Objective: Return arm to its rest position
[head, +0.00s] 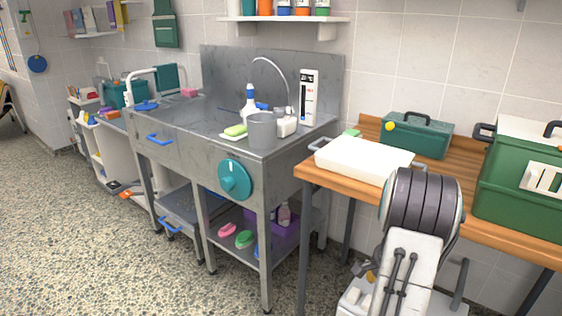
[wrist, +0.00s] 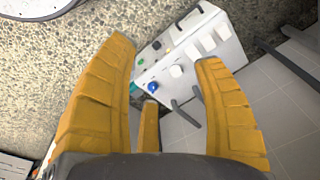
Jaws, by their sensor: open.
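My arm stands at the lower right of the head view, in front of the wooden table, with its dark ringed joint raised and a white link below. In the wrist view my gripper (wrist: 166,52) has its yellow-orange fingers spread wide apart. Nothing is between them. Behind the gap are speckled floor and a white box-like unit (wrist: 190,50) with buttons; I cannot tell how far off it is.
The wooden table (head: 313,173) bears a white lidded box (head: 362,160), a green toolbox (head: 418,135) and a larger green case (head: 520,180), close to my arm. The steel sink unit (head: 190,150) holds a grey bucket (head: 262,131).

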